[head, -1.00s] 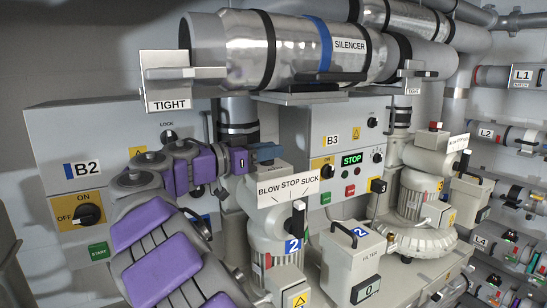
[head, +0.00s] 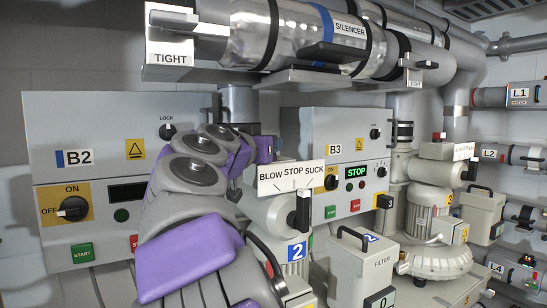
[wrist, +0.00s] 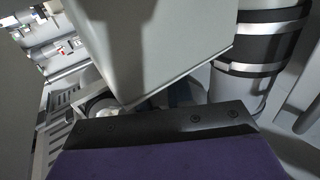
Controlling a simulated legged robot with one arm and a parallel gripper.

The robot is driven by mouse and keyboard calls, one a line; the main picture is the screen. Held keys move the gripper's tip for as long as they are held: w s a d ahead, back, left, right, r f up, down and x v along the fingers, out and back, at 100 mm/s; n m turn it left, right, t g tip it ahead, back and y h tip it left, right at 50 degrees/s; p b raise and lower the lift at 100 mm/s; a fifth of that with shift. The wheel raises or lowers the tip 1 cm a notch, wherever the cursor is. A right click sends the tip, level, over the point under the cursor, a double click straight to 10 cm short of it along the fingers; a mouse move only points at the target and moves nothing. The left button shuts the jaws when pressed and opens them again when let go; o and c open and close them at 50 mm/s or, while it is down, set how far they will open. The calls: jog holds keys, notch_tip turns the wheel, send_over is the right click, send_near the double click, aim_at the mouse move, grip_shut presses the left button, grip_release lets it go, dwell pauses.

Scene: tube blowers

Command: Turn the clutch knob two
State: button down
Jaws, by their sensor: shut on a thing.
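Blower two, marked with a blue 2 (head: 296,251), stands in the middle of the head view. Its white BLOW STOP SUCK plate (head: 291,177) is above a black upright handle (head: 303,208). No label that I can read says clutch. My gripper (head: 265,150) is beside the left upper edge of that plate, largely hidden behind my purple arm. In the wrist view, a dark jaw plate of my gripper (wrist: 165,129) lies below a large grey panel. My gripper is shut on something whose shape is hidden.
Cabinet B2 (head: 85,125) is at the left, cabinet B3 (head: 305,130) behind the blower. The silencer (head: 290,40) runs overhead. A filter box (head: 362,268) stands at the right of the blower. A banded pipe (wrist: 262,50) is close at right in the wrist view.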

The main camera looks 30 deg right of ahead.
jog(key=shift+a+n+t+y, duration=0.1)
jog(key=shift+n+t+y, duration=0.2)
jog(key=shift+t, duration=0.1)
jog(key=c, duration=1.4)
grip_release()
jog(key=o, duration=0.3)
jog(key=shift+s+a+r, duration=0.15)
jog(key=shift+a, duration=0.45)
jog(key=shift+d+b, duration=0.2)
jog(key=shift+b, duration=0.1)
jog(key=shift+s+a, duration=0.1)
jog(key=shift+s, duration=0.2)
jog(key=b+v, duration=0.1)
jog(key=v, duration=0.4)
jog(key=b+v, duration=0.2)
jog(key=v, duration=0.4)
jog(key=b+v, duration=0.2)
jog(key=v, duration=0.3)
jog(key=shift+w+a, duration=0.1)
jog(key=shift+a, duration=0.5)
